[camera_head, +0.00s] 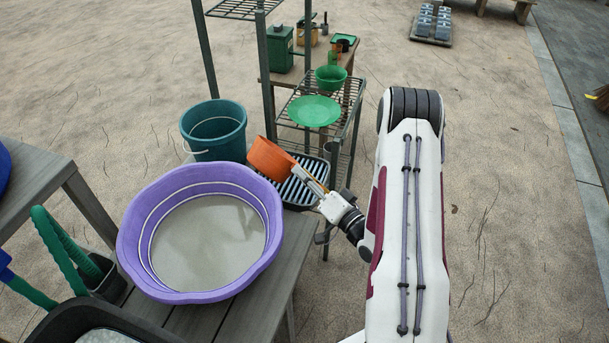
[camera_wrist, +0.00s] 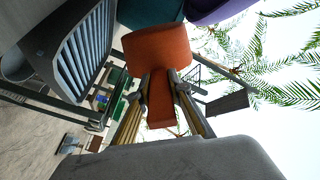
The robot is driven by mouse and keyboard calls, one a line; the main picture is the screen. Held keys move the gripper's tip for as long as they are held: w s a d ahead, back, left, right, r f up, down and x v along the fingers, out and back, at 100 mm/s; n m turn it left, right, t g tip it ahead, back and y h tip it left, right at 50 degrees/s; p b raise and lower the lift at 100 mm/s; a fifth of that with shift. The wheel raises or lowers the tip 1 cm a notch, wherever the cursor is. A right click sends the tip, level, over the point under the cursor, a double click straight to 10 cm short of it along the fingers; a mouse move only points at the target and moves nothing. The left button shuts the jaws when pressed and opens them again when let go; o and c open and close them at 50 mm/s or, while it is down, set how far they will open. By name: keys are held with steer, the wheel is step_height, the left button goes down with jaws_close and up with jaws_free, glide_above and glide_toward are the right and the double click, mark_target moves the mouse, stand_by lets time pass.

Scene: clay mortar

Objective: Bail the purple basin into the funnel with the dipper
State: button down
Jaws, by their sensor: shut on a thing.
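The purple basin (camera_head: 265,250) stands on the grey slatted bench at left and holds a flat grey fill. My gripper (camera_head: 312,184) is shut on the handle of the orange dipper (camera_head: 268,158). The dipper is tilted, beyond the basin's right rim and near the black ribbed tray; its inside is hidden. In the wrist view the dipper (camera_wrist: 157,50) sits between my gripper's fingers (camera_wrist: 160,98), with the basin (camera_wrist: 207,10) at the top. I cannot tell for sure which thing is the funnel; a green dish (camera_head: 314,111) and a green bowl (camera_head: 331,78) are on the rack behind.
The black ribbed tray (camera_head: 297,196) lies beside the basin, under the dipper. A teal bucket (camera_head: 214,130) stands behind the basin. A metal rack (camera_head: 345,118) rises behind the tray. A black tub (camera_head: 75,318) and green-handled tools (camera_head: 62,250) are at lower left. The ground at right is open.

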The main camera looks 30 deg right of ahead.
steer(key=shift+n, duration=0.4)
steer(key=shift+r+n+y, duration=0.15)
steer(key=shift+r+n, duration=0.15)
steer(key=shift+n, duration=1)
steer(key=shift+r+n+y, duration=0.15)
steer(key=shift+r+n, duration=0.1)
steer(key=shift+n, duration=1.05)
steer(key=shift+r, duration=0.1)
steer(key=shift+s+a+r+n, duration=0.1)
steer(key=shift+a+r+n, duration=0.3)
steer(key=shift+n, duration=0.45)
steer(key=shift+s+a+r+n, duration=0.1)
steer(key=shift+a+r+n, duration=0.3)
steer(key=shift+n, duration=0.4)
steer(key=shift+s+a+r+n, duration=0.1)
steer(key=shift+a+r+n, duration=0.3)
steer(key=shift+n, duration=0.45)
steer(key=shift+d, duration=0.1)
